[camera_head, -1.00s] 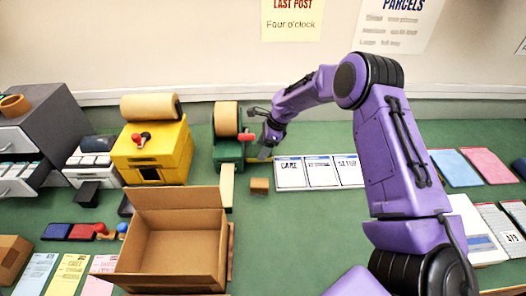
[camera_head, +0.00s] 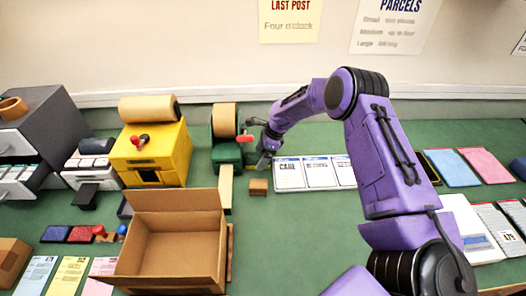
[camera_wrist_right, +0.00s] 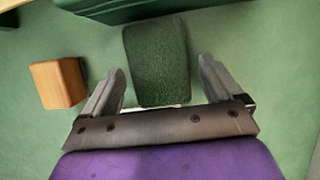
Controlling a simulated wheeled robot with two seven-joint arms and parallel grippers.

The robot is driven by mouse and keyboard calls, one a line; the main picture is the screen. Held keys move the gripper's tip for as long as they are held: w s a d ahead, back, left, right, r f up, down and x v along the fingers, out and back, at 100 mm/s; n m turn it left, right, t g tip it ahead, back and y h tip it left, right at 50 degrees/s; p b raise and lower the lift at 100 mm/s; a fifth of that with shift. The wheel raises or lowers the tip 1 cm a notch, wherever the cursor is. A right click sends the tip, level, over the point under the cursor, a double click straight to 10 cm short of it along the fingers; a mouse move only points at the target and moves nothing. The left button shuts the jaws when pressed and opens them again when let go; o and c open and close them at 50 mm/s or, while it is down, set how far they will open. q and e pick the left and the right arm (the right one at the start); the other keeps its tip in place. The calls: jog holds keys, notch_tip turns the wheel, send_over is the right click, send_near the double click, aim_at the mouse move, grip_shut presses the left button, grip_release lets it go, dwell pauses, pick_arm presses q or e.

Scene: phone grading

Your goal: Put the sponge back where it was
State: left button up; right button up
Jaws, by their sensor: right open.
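A dark green, rough-topped block, which looks like the sponge (camera_wrist_right: 158,50), lies on the green table in the right wrist view. My right gripper (camera_wrist_right: 162,68) is open, with one finger on each side of the sponge's near part. A gap shows between the sponge and each finger. In the head view my right gripper (camera_head: 264,162) is low over the table, beside the green tape dispenser (camera_head: 226,153). I cannot make out the sponge there; the gripper seems to hide it. My left gripper is not in view.
A small wooden block (camera_wrist_right: 58,83) stands left of the gripper; it also shows in the head view (camera_head: 258,187). White cards (camera_head: 289,175) lie to the right. An open cardboard box (camera_head: 170,280) and a yellow machine (camera_head: 152,156) stand to the left.

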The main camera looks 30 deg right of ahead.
jog(key=b+v, duration=0.1)
jog(key=v, duration=1.1)
jog(key=shift+b, duration=0.35)
jog(key=shift+s+r, duration=0.1)
dwell(0.5)
